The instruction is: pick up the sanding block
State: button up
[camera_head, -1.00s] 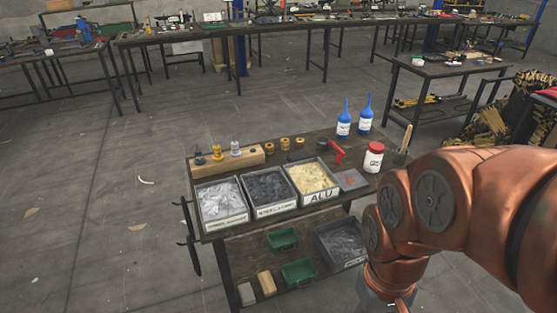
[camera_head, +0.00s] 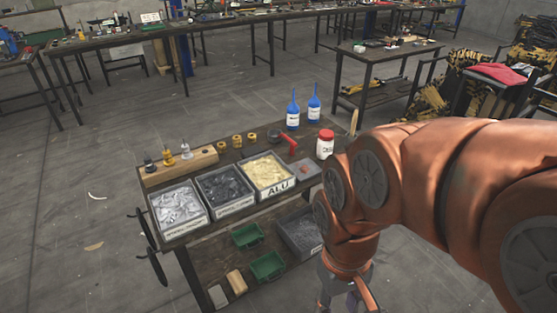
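I cannot tell for certain which item is the sanding block. A small tan block (camera_head: 237,281) lies at the front of the workbench's lower shelf, with a flat grey block (camera_head: 217,296) just left of it. My gripper (camera_head: 345,298) is at the bottom edge, right of the lower shelf and apart from both blocks. It is partly cut off by the frame, so its opening and anything in it cannot be made out.
The workbench (camera_head: 228,223) carries several labelled bins, blue bottles (camera_head: 293,115), a red-and-white jar (camera_head: 325,144) and a wooden rack (camera_head: 180,167). Green trays (camera_head: 267,266) sit beside the blocks. Floor left of the bench is mostly clear; a side table (camera_head: 388,50) stands behind.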

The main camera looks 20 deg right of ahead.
aim_at(252, 151)
jog(key=k, duration=0.6)
jog(key=z, duration=0.2)
jog(key=i, duration=0.8)
jog(key=u, duration=0.65)
jog(key=i, duration=0.75)
jog(key=u, duration=0.65)
